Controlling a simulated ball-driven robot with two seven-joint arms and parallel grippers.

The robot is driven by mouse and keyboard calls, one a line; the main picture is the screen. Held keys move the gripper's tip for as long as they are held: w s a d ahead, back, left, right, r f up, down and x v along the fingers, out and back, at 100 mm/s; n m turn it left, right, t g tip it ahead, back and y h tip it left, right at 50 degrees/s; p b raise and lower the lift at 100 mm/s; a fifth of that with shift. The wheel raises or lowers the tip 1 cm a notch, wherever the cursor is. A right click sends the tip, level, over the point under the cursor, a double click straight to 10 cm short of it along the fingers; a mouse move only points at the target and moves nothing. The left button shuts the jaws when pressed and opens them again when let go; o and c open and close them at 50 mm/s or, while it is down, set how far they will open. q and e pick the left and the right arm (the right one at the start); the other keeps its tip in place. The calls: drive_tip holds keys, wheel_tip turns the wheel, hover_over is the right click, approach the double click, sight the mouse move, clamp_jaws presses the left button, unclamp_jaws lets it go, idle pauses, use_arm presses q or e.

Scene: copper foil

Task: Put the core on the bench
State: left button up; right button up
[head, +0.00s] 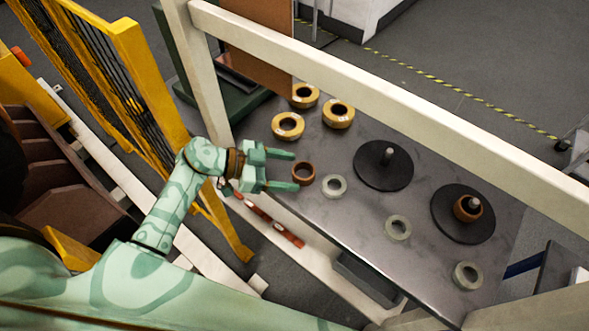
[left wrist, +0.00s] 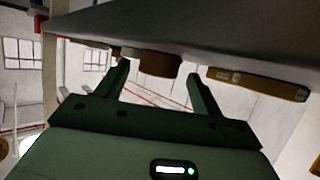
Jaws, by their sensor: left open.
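A small brown core (head: 311,177), an open ring, is on the grey bench (head: 345,215) near its front left edge. My left gripper (head: 294,171) is open, with its two fingertips at the core's left side. In the left wrist view, which looks upside down, the core (left wrist: 160,64) shows between and beyond the spread fingers (left wrist: 158,85). Whether either finger touches it I cannot tell. A second brown core (head: 463,211) is around the post of the right black disc (head: 447,228). My right gripper is not in view.
Several yellow-brown rolls (head: 288,133) lie at the back left; one (left wrist: 258,82) shows in the left wrist view. Pale rings (head: 334,194) lie along the front. Another black disc (head: 372,177) has a bare post. A cream rail (head: 400,105) crosses above the bench's far side.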

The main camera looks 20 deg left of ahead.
use_arm(q)
drive_tip(key=p+v, duration=0.1)
drive_tip(key=v, duration=0.8)
drive_tip(key=shift+s+a, duration=0.15)
drive_tip(key=shift+a, duration=0.1)
